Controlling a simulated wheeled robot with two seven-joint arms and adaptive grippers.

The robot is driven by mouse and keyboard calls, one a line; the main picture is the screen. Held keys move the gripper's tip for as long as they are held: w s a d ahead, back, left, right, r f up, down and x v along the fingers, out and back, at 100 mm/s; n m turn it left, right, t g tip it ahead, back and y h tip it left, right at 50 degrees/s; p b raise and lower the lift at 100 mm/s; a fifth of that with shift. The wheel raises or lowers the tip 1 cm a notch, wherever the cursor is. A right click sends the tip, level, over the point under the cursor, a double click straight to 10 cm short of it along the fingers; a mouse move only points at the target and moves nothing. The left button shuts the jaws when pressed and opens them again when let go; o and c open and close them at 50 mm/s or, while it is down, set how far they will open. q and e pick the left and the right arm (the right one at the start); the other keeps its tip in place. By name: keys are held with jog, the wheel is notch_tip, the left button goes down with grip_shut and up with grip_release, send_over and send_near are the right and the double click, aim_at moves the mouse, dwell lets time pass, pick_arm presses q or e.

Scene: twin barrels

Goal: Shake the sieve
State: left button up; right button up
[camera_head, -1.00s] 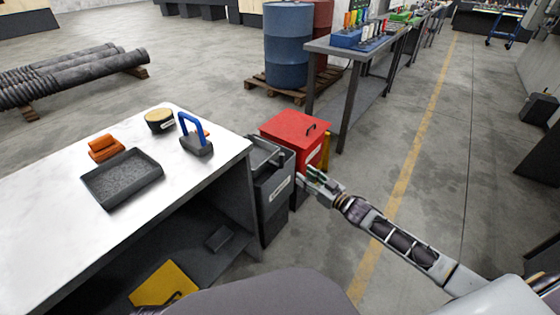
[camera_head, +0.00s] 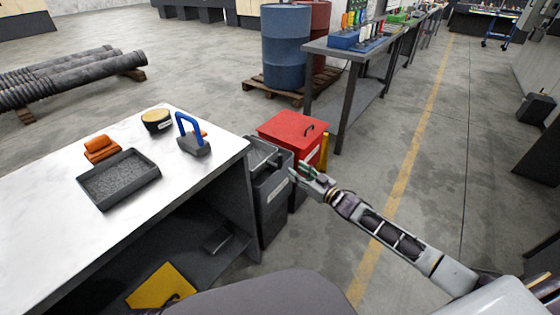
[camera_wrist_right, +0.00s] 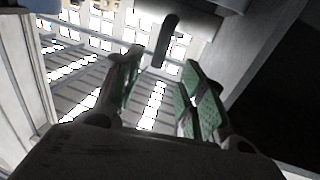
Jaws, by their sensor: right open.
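My right gripper (camera_head: 304,174) is at the right side of the dark grey bin (camera_head: 273,197), near its top edge. In the right wrist view the same gripper (camera_wrist_right: 160,78) is open, with green pads and nothing between them in contact. A dark hooked handle (camera_wrist_right: 167,40) shows just beyond and between the fingertips. Behind it is a slatted grid (camera_wrist_right: 85,75) with bright gaps, probably the sieve. In the head view the top of the grey bin (camera_head: 263,155) shows a frame, but its details are too small to tell. My left gripper is not in view.
A red lidded bin (camera_head: 290,128) stands behind the grey bin. Floor at right is clear.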

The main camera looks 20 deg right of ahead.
aim_at(280, 159)
jog(key=b+x, duration=0.2)
jog(key=x, duration=0.7)
jog(key=shift+w+b, duration=0.25)
jog(key=shift+b, duration=0.05)
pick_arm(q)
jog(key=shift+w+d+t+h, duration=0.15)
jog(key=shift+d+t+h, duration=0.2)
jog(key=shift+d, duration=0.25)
pick_arm(e)
jog(key=shift+w+a, duration=0.3)
jog(key=shift+w, duration=0.05)
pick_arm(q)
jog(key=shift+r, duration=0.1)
pick_arm(e)
grip_shut()
